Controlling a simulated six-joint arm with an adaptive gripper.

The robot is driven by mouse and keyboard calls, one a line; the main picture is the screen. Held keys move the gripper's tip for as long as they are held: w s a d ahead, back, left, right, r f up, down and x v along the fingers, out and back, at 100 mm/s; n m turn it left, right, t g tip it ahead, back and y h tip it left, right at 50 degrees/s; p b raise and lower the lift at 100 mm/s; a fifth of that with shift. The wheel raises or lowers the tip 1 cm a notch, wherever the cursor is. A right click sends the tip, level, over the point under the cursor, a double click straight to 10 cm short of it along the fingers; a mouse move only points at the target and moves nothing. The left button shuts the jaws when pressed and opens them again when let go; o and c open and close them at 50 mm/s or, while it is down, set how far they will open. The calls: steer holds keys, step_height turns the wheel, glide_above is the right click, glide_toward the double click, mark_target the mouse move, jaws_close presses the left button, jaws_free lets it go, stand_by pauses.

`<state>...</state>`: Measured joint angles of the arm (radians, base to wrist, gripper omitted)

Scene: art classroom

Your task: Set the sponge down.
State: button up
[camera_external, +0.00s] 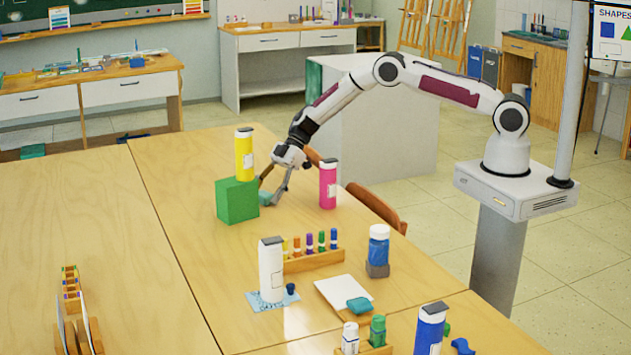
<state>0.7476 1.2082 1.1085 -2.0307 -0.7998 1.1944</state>
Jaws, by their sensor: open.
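A second teal sponge-like piece (359,305) lies at the edge of a white sheet (341,290) nearer the front.
A green block (237,203) with a yellow bottle (244,158) on top stands close left of my gripper. A pink bottle (328,187) stands to its right. A wooden rack (314,260) of small coloured bottles and a white bottle (271,268) stand in front. The left table is mostly clear.

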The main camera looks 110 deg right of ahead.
mark_target(266, 192)
steer(key=c, duration=1)
steer(key=shift+r, duration=5)
